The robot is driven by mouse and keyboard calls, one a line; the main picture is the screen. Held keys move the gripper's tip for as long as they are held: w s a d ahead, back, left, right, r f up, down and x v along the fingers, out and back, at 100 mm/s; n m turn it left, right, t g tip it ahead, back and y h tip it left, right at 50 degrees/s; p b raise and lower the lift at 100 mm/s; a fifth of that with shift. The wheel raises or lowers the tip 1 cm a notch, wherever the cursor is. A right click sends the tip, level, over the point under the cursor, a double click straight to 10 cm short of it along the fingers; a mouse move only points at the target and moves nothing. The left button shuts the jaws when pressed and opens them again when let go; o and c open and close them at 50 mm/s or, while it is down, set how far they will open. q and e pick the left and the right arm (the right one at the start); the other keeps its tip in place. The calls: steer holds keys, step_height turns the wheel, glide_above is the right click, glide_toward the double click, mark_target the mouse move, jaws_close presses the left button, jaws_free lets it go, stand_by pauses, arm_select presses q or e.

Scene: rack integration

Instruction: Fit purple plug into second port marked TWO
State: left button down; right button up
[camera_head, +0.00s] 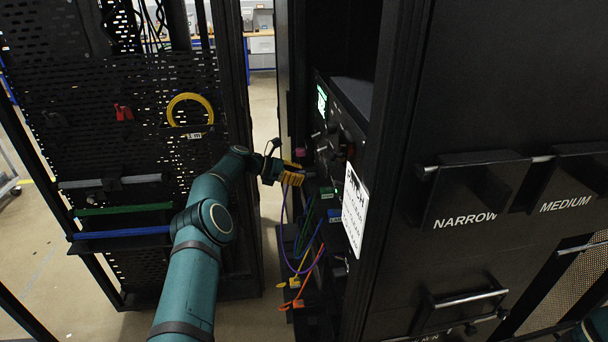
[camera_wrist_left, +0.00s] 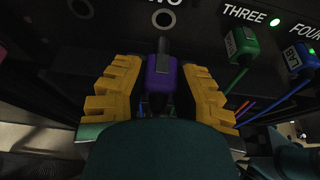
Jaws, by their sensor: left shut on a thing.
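The purple plug (camera_wrist_left: 162,80) is held between the yellow fingers of my left gripper (camera_wrist_left: 160,95) in the left wrist view. Its grey tip points up the picture, toward the dark panel. The ring-shaped port (camera_wrist_left: 164,18) under the partly cut-off label TWO lies just beyond the tip and looks empty, with a small gap between them in the picture. In the head view my left gripper (camera_head: 291,174) is at the rack's panel, and the purple cable (camera_head: 284,235) hangs below it. The plug is hard to make out there. My right gripper is not in view.
A green plug (camera_wrist_left: 240,42) sits at THREE and a blue plug (camera_wrist_left: 299,60) at FOUR, both close to the right of my fingers, with green lights. Another port (camera_wrist_left: 81,8) at the left looks empty. An orange cable (camera_head: 303,285) hangs below in the head view.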

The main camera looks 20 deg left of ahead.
arm_select(q)
steer(key=shift+s+a, duration=0.45)
steer(key=shift+a, duration=0.2)
steer(key=shift+s+a, duration=0.45)
steer(key=shift+a, duration=0.2)
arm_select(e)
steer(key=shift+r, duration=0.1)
